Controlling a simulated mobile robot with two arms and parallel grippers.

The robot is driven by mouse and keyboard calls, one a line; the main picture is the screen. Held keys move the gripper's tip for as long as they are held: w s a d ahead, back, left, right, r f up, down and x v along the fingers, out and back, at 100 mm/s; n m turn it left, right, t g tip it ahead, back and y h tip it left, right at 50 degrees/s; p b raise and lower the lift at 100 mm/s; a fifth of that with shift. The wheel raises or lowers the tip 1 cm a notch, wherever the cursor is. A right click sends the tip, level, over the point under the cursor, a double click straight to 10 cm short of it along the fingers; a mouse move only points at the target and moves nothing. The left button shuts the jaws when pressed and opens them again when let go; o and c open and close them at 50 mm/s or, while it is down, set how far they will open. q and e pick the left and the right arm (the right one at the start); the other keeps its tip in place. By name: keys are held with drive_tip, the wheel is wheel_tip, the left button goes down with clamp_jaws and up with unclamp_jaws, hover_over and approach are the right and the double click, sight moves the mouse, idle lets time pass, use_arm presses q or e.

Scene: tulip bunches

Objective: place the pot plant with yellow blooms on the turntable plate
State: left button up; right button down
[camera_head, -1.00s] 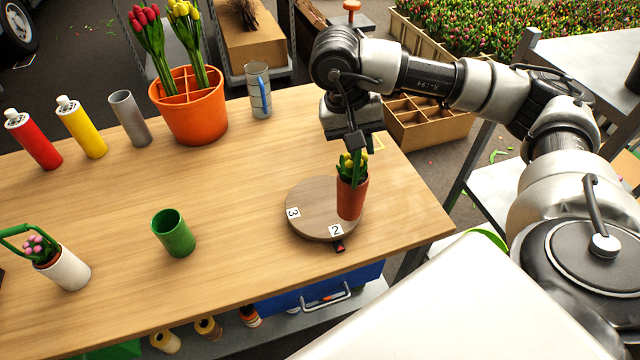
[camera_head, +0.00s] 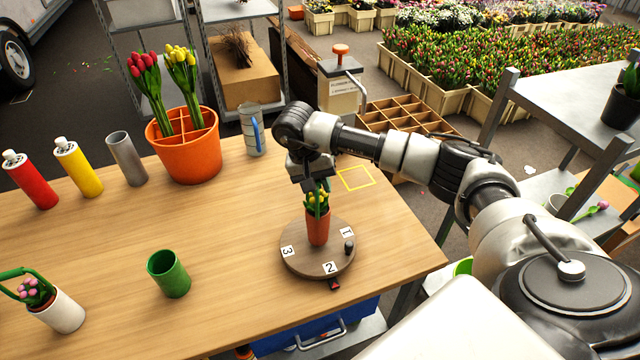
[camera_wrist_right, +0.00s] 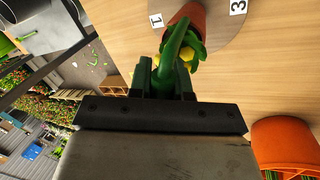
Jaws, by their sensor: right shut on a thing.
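The pot plant with yellow blooms (camera_head: 317,225) is a terracotta-coloured pot with yellow flowers and a green handle. It stands upright over the wooden turntable plate (camera_head: 300,262), near its middle; whether its base touches the plate I cannot tell. My right gripper (camera_head: 318,186) is above it, shut on the green handle. In the right wrist view the green handle (camera_wrist_right: 176,45) runs between the fingers and the pot (camera_wrist_right: 186,16) is beyond, with plate labels beside it. The plate shows labels 1, 2 and 3 and a small dark knob (camera_head: 349,247). My left gripper is not in view.
A green cup (camera_head: 168,274), a white pot with pink blooms (camera_head: 60,310), an orange tulip pot (camera_head: 190,158), a grey tube (camera_head: 127,159), spray cans and a metal mug (camera_head: 252,132) stand on the table. A yellow square outline (camera_head: 356,179) behind the plate is empty.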

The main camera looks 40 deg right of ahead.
drive_tip(key=shift+f, duration=0.75)
drive_tip(key=shift+f, duration=0.2)
drive_tip(key=c, duration=1.1)
unclamp_jaws()
drive_tip(key=shift+o, duration=0.2)
